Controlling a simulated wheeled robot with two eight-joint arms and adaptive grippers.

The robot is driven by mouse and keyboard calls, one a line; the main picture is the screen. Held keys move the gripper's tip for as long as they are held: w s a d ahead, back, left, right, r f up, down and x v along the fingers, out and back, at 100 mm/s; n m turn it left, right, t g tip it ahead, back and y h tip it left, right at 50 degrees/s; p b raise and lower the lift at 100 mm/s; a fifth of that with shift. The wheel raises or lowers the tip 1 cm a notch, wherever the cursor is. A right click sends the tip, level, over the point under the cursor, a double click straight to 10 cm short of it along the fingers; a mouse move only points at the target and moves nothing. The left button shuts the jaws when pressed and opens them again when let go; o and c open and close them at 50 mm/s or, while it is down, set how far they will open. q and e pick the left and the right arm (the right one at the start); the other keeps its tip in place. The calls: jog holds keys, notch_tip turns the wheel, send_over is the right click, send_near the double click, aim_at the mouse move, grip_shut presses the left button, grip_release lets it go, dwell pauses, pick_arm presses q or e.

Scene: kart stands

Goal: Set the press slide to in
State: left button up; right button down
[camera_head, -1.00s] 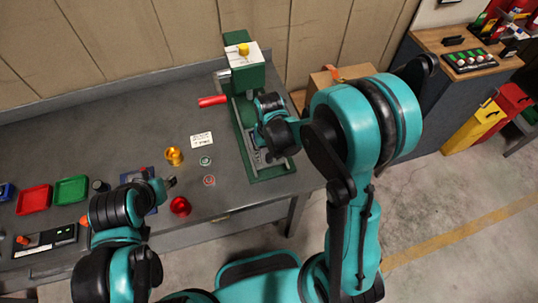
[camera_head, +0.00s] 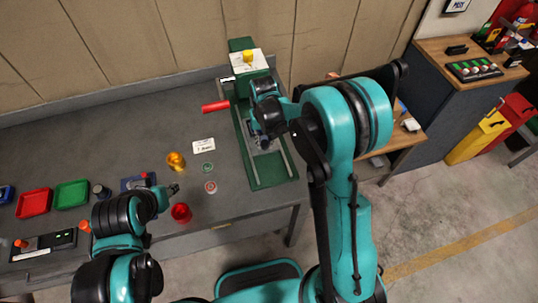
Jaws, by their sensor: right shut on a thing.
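The green press (camera_head: 249,67) stands at the back right of the grey bench, with a white top, a yellow knob and a red handle (camera_head: 215,106). Its long green base (camera_head: 279,181) with rails runs toward me. My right gripper (camera_head: 259,143) is over the rails, close in front of the press column, and is shut on the press slide, which it and the wrist mostly hide. The front stretch of the rails is bare. My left gripper (camera_head: 175,188) is over the bench beside a red cup; its small fingers do not show whether it is open.
A gold cup (camera_head: 176,161), a red cup (camera_head: 181,212), a white label card (camera_head: 203,146) and two round marks lie left of the press. Red (camera_head: 34,203) and green (camera_head: 71,194) trays sit farther left. A wooden-topped cabinet (camera_head: 463,58) stands right.

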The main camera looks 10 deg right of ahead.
jog(key=w, duration=0.6)
jog(key=shift+w+a, duration=0.1)
jog(key=shift+w+r, duration=0.1)
jog(key=shift+w, duration=0.1)
jog(key=c, duration=1.6)
grip_release()
jog(key=shift+c, duration=0.2)
jog(key=o, duration=0.3)
jog(key=shift+w, duration=0.15)
notch_tip(320, 180, up, 12)
jog(key=shift+f, duration=0.1)
